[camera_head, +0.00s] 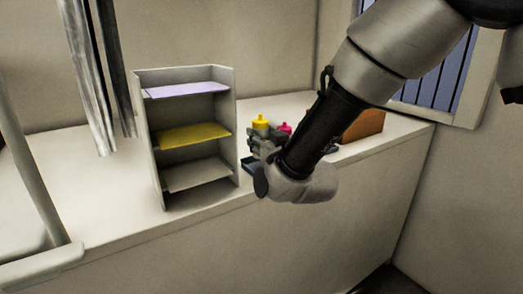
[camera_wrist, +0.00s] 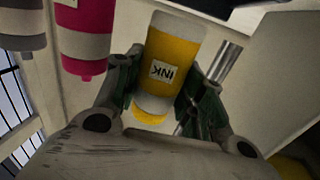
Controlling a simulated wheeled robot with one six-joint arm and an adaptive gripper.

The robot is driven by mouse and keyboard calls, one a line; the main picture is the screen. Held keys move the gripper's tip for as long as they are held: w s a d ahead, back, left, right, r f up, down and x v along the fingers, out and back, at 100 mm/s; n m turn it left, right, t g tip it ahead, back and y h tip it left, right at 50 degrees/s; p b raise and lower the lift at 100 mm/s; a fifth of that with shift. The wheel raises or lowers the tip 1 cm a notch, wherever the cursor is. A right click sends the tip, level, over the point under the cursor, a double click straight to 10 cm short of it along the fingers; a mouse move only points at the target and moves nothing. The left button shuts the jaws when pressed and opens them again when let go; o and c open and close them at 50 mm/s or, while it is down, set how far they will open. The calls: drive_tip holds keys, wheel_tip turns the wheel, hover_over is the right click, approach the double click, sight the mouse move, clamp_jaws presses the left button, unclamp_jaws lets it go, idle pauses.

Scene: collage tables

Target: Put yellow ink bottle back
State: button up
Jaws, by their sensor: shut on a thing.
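The yellow ink bottle (camera_head: 260,123) shows above my gripper (camera_head: 264,147) in the head view, with its yellow cap up. In the wrist view, which looks upside down, the yellow ink bottle (camera_wrist: 172,62) with a white "INK" label is between the two fingers of my gripper (camera_wrist: 170,88). The gripper is shut on it. A magenta ink bottle (camera_head: 285,128) is just right of it in the head view, partly hidden by my arm. The magenta bottle also shows in the wrist view (camera_wrist: 87,38), apart from the fingers. The lower part of the yellow bottle is hidden in the head view.
A grey shelf unit (camera_head: 158,153) stands left of my gripper, with purple, yellow and grey sheets on its levels. A brown box (camera_head: 364,125) is behind my arm. A grey bottle (camera_wrist: 22,42) is beside the magenta one.

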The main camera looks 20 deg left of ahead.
drive_tip(key=shift+f, duration=1.65)
drive_tip(key=o, duration=1)
drive_tip(key=shift+f, duration=0.1)
drive_tip(key=shift+o, duration=0.2)
drive_tip(key=v, duration=1.2)
